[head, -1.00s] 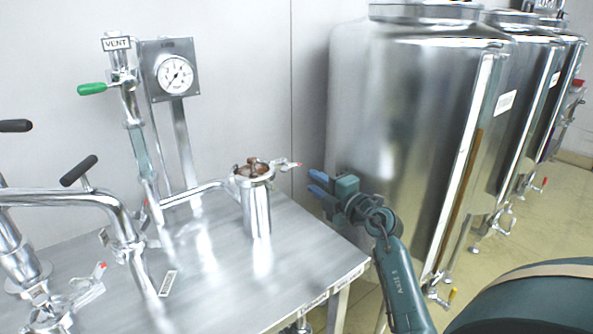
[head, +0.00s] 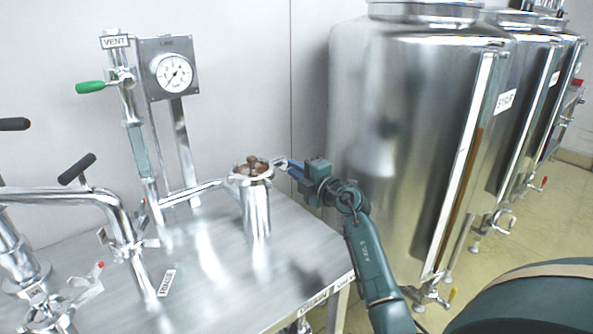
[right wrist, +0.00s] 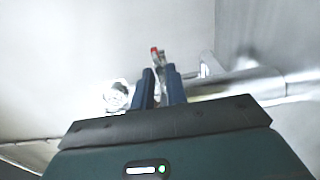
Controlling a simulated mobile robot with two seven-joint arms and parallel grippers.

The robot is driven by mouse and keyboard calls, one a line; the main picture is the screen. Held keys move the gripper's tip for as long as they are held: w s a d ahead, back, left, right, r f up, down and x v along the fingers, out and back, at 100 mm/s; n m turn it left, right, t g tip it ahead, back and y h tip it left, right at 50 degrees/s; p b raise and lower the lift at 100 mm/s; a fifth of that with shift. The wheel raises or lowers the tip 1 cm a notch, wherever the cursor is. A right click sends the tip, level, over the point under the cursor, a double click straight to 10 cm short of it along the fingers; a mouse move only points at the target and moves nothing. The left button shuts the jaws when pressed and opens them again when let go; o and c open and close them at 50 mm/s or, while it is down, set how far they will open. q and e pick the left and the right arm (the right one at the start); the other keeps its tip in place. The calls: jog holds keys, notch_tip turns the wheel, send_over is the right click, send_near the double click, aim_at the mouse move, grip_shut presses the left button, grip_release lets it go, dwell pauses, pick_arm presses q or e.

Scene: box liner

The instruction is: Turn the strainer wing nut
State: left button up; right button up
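The strainer (head: 256,212) is an upright shiny steel pot on the table. The wing nut (head: 278,162) sticks out from its upper right side. In the right wrist view the wing nut (right wrist: 158,57) shows as a slim metal piece with a red tip, just beyond and between the fingertips. My right gripper (head: 290,168) is at the wing nut, coming from the right; its blue fingers also show in the wrist view (right wrist: 160,70). They stand apart with a narrow gap, and I see no clear contact. My left gripper is not in view.
The steel table (head: 215,270) carries pipework (head: 75,196) on the left and a gauge (head: 173,72) behind. A green-handled vent valve (head: 92,87) stands at the back left. Large steel tanks (head: 410,130) stand close on the right. The table front is mostly clear.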

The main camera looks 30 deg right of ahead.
grip_shut()
pick_arm(q)
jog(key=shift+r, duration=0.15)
jog(key=p, duration=0.2)
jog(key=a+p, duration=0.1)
jog(key=p, duration=0.1)
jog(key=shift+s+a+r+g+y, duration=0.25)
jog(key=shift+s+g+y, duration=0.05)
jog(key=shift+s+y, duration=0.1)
pick_arm(e)
jog(key=n, duration=1.8)
jog(key=shift+n, duration=0.3)
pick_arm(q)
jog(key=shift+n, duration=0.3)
pick_arm(e)
jog(key=shift+n, duration=0.3)
